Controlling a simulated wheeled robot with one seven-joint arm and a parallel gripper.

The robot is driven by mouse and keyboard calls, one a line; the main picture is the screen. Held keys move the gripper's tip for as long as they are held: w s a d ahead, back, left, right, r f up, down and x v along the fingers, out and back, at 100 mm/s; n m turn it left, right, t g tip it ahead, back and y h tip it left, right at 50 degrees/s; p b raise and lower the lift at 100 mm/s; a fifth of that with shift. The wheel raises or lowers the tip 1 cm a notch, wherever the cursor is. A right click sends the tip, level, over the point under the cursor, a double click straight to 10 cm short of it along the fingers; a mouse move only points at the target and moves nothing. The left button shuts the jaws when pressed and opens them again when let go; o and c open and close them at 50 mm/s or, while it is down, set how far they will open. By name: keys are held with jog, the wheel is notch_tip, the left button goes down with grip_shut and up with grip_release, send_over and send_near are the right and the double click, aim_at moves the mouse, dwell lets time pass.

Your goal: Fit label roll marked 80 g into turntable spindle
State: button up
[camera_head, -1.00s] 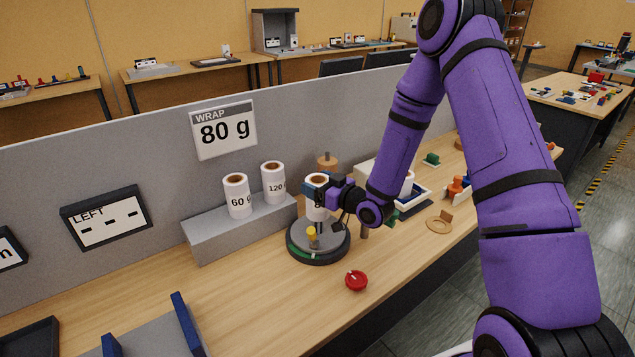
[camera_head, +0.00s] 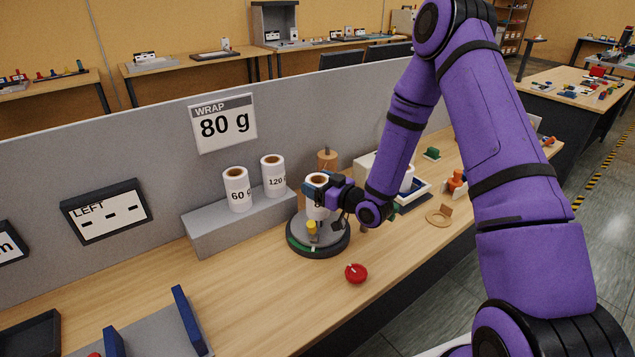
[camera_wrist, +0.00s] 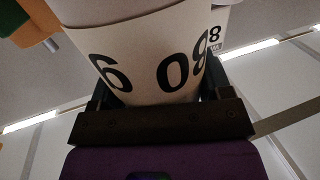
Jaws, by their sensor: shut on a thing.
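My gripper (camera_head: 322,188) is shut on the white label roll (camera_head: 316,211), which has a brown core at its top. The wrist view shows the roll (camera_wrist: 145,60) between the fingers, with its 80 g print upside down. It is upright over the dark round turntable (camera_head: 300,243), very low above its plate.
Rolls marked 60 g (camera_head: 237,190) and 120 g (camera_head: 274,177) stand on a grey step (camera_head: 225,230) to the left. A red knob (camera_head: 356,273) is in front. The wall sign (camera_head: 224,123) reads WRAP 80 g. The bench front is mostly clear.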

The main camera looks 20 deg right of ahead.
jog(key=shift+f, duration=1.6)
jog(key=o, duration=1.1)
jog(key=v, duration=1)
jog(key=shift+s+d, duration=0.2)
jog(key=shift+s, duration=0.15)
jog(key=shift+w, duration=0.1)
